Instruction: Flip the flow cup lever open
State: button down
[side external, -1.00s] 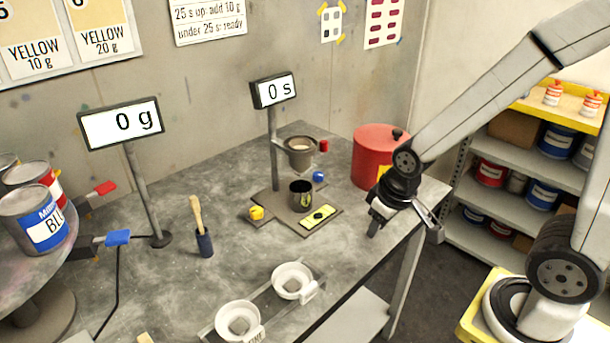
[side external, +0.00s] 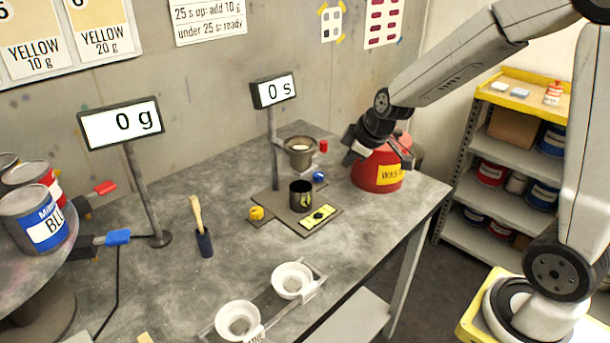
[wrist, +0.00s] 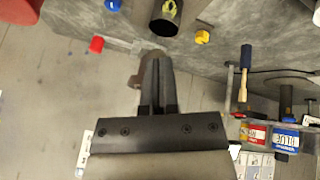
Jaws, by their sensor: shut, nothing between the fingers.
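The grey flow cup (side external: 299,155) sits in a holder on the post of the timer stand. A red knob (side external: 323,146) sticks out at its right side; it looks like the lever's end. The red knob also shows in the wrist view (wrist: 96,44), left of my fingers, with a pale bar running right from it. A blue knob (side external: 319,177) is lower on the stand. My gripper (side external: 349,152) is shut and empty, just right of the red knob and apart from it in the side view. In the wrist view my fingers (wrist: 156,85) hide part of the cup area.
A black cup (side external: 301,196) stands on the base plate below the flow cup. The red waste can (side external: 377,178) is close behind and below my gripper. White cups (side external: 291,281) stand in a rack at the front.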

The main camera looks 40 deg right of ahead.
aim_at(327, 142)
jog(key=w+d+r+n+t, duration=0.1)
jog(key=w+d+r+n, duration=0.1)
jog(key=w+d, duration=0.2)
jog(key=shift+r+h, duration=0.3)
jog(key=shift+r, duration=0.05)
jog(key=shift+w+f, duration=0.15)
jog(key=shift+w+d+f, duration=0.6)
jog(key=shift+w+f, duration=0.7)
jog(key=shift+w, duration=0.15)
jog(key=shift+w+d+f, duration=0.6)
jog(key=shift+w+f, duration=0.7)
jog(key=shift+w, duration=0.1)
jog(key=shift+w+d+f, duration=0.6)
jog(key=shift+w+f, duration=0.7)
jog(key=shift+w, duration=0.15)
jog(key=shift+w+d+n+y, duration=0.3)
jog(key=shift+d+n+y, duration=0.15)
jog(key=shift+n, duration=0.25)
jog(key=shift+w+d+n+y, duration=0.6)
jog(key=shift+d+n, duration=0.1)
jog(key=shift+n, duration=0.2)
jog(key=shift+w+d+n+y, duration=0.5)
jog(key=shift+w+n, duration=0.25)
jog(key=shift+n, duration=0.2)
jog(key=shift+w+d+n+y, duration=0.35)
jog(key=shift+w+n+y, duration=0.3)
jog(key=shift+n, duration=0.3)
